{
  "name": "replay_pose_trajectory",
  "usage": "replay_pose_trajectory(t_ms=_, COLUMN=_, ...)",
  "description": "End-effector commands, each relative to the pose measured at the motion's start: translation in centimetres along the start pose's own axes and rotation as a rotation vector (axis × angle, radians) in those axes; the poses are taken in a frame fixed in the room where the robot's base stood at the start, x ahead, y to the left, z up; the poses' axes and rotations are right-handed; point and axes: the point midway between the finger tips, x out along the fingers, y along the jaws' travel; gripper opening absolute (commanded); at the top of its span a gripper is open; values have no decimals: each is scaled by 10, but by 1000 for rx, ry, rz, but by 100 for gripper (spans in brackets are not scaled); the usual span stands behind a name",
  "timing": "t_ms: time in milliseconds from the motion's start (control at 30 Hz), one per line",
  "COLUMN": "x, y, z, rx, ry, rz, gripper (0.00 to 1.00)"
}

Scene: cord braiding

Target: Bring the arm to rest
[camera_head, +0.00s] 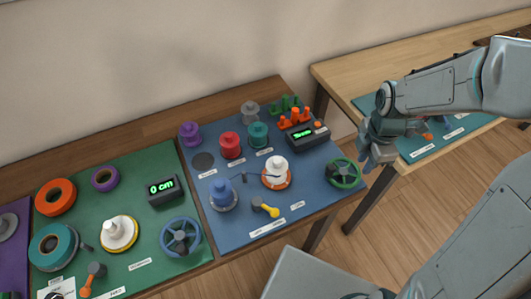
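My gripper (372,156) hangs at the end of my grey arm on the right of the head view. It points down, in front of the gap between the two tables and to the right of the green handwheel (344,173). It is apart from the handwheel. No thing shows between its fingers, but they are small and partly overlapped, so I cannot tell whether they are open or shut.
A blue mat (235,233) holds spools, a lit display (303,133), a yellow-handled lever (266,207) and the handwheel. A green mat (140,245) with similar devices lies left. A second table (345,75) with a teal mat stands behind my arm.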

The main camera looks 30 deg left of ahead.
Motion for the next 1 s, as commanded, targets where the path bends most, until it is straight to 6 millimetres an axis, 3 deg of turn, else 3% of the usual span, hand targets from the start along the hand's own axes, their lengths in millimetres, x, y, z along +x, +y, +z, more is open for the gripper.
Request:
replay_pose_trajectory(t_ms=100, x=-27, y=1, z=1, rx=2, ry=-3, rz=5, gripper=23)
replay_pose_trajectory(t_ms=300, x=-52, y=1, z=0, rx=0, ry=-1, rz=1, gripper=23)
replay_pose_trajectory(t_ms=667, x=-59, y=-1, z=1, rx=14, ry=-2, rz=1, gripper=23)
replay_pose_trajectory(t_ms=833, x=-71, y=-17, z=8, rx=208, ry=-31, rz=19, gripper=23)
replay_pose_trajectory(t_ms=1000, x=-92, y=-50, z=19, rx=610, ry=-64, rz=70, gripper=23)
